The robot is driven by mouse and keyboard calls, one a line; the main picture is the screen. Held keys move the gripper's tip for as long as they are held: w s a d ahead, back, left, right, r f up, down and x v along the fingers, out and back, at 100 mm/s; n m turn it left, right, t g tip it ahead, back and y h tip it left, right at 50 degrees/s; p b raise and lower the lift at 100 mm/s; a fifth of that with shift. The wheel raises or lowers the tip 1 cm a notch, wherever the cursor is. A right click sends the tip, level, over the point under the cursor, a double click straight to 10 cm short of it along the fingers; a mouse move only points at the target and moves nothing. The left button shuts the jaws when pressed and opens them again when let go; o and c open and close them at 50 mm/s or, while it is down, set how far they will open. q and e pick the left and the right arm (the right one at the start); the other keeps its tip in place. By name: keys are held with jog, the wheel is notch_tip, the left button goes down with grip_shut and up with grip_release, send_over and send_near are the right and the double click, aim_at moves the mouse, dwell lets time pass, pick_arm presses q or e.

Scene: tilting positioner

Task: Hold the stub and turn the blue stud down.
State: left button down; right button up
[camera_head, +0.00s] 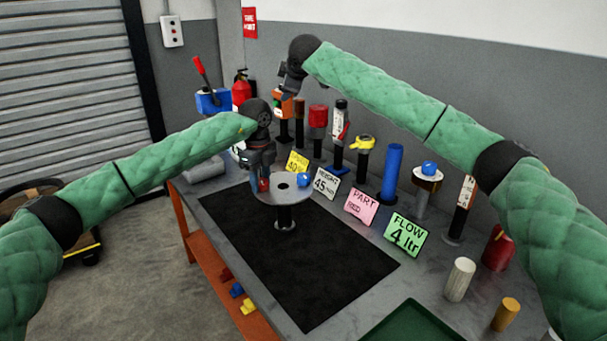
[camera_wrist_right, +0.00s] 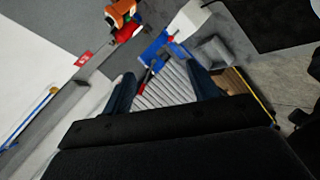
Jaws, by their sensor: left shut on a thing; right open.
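The positioner is a round grey disc (camera_head: 284,194) on a short dark post, standing on the black mat. The blue stud (camera_head: 304,180) sits at the right side of the disc, at about the level of its top. My left gripper (camera_head: 261,180) is at the disc's left side, pointing down and shut on a small red piece, which looks like the stub (camera_head: 263,185); the fingers hide most of it. My right gripper (camera_head: 288,88) is raised behind the disc, well away from the stud. In the right wrist view its fingers (camera_wrist_right: 162,85) are apart with nothing between them.
The black mat (camera_head: 290,255) is bare around the post. Behind it stand sign cards, such as the green flow card (camera_head: 407,235), and a row of posts including a blue cylinder (camera_head: 392,172). A green tray (camera_head: 413,325) is at the front right.

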jog(key=s+f+g+h, duration=0.1)
jog(key=s+f+g, duration=0.45)
jog(key=f, duration=0.25)
jog(key=g+h, duration=0.2)
jog(key=g, duration=0.3)
send_over(304, 175)
notch_tip(304, 175, down, 3)
jog(key=shift+m, duration=0.3)
notch_tip(304, 175, down, 12)
jog(key=shift+r, duration=0.1)
